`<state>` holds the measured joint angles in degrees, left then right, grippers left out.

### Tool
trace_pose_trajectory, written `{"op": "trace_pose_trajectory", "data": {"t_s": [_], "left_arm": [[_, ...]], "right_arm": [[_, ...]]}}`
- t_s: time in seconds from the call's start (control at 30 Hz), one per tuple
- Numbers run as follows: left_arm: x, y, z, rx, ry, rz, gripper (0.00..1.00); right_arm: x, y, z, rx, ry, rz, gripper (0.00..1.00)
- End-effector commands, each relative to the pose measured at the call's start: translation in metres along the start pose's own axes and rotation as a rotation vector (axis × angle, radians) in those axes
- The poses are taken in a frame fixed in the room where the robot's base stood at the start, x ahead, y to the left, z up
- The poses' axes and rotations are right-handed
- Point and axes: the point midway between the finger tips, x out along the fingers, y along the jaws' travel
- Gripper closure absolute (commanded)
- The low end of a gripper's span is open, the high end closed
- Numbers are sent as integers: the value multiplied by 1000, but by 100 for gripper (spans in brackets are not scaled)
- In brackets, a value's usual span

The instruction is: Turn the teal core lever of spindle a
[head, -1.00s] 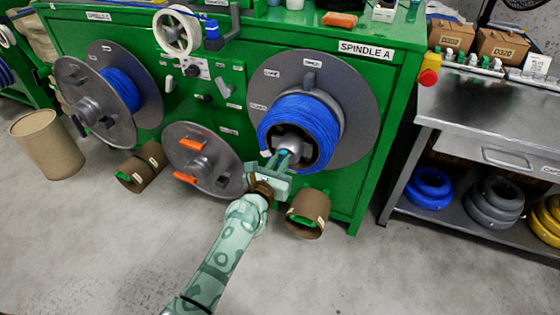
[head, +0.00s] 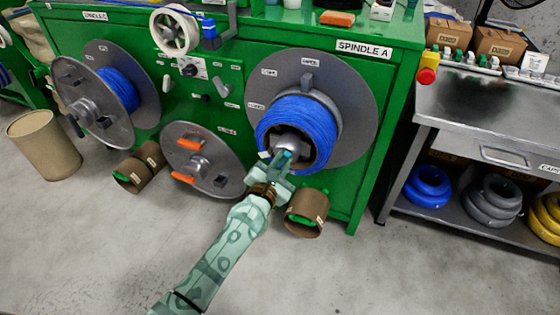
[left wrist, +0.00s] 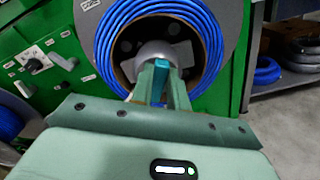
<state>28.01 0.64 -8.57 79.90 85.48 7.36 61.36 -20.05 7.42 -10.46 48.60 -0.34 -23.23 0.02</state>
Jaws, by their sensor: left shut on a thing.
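Spindle A is on the right of the green machine, with a grey back flange (head: 352,100) and a coil of blue cable (head: 300,119) on it. The teal core lever (left wrist: 161,69) stands in front of the grey hub (left wrist: 165,50) inside the coil. My left gripper (head: 279,163) is at the hub, and its fingers are shut on the lever. My right gripper is in neither view.
A removed grey flange with orange handles (head: 203,160) leans against the machine, left of my arm. Cardboard cores (head: 307,214) lie on the floor close by. A metal bench (head: 485,120) stands at the right. The floor in front is clear.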

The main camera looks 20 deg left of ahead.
Motion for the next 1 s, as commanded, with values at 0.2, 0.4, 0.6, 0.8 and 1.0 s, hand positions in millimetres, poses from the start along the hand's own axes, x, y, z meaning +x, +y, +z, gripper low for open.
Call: {"op": "trace_pose_trajectory", "data": {"t_s": [0.2,0.4,0.6,0.8,1.0], "left_arm": [[0,-4,0,206,0,-1,100],[0,-8,0,395,0,-1,100],[0,-11,-2,583,-1,-2,100],[0,-14,-4,756,0,-3,100],[0,-16,-7,892,0,-3,100]], "right_arm": [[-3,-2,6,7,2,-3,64],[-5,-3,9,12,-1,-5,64],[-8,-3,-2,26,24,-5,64],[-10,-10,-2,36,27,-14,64],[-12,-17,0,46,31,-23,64]]}}
